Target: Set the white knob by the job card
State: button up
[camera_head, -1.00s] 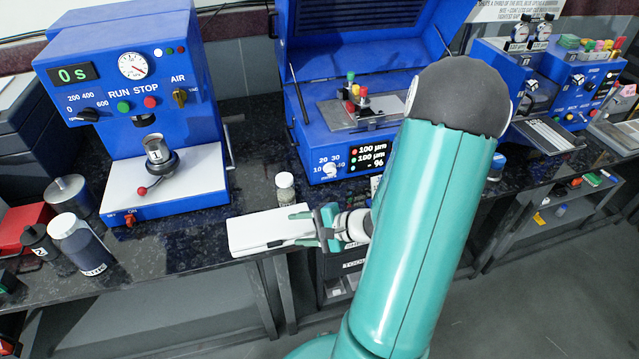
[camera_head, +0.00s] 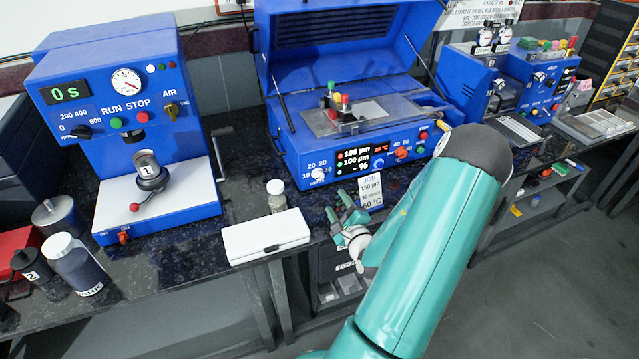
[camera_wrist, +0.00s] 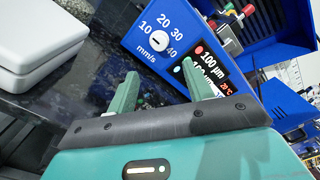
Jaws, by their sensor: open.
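The white knob (camera_head: 318,174) sits at the lower left of the blue coater's front panel, in a dial marked 10 to 40. In the wrist view the knob (camera_wrist: 157,40) is beyond my fingertips, with "mm/s" below it; I cannot tell its pointer setting. The job card (camera_head: 371,190) stands in front of the panel and appears to read 150 µm, 40 mm/s, 60 °C. My gripper (camera_head: 338,207) is open and empty, in front of and below the panel, apart from the knob. Both fingers (camera_wrist: 159,70) show in the wrist view.
A white case (camera_head: 266,237) and a small jar (camera_head: 276,195) lie left of my gripper. A display (camera_head: 357,160) and other knobs, one red (camera_head: 401,153), share the panel. A blue mixer (camera_head: 120,110) stands at left. The coater's lid (camera_head: 335,45) is raised.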

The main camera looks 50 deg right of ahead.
aim_at(320, 178)
jog(key=x, duration=1.1)
jog(key=shift+w, duration=0.15)
jog(key=c, duration=1)
jog(key=shift+o, duration=0.2)
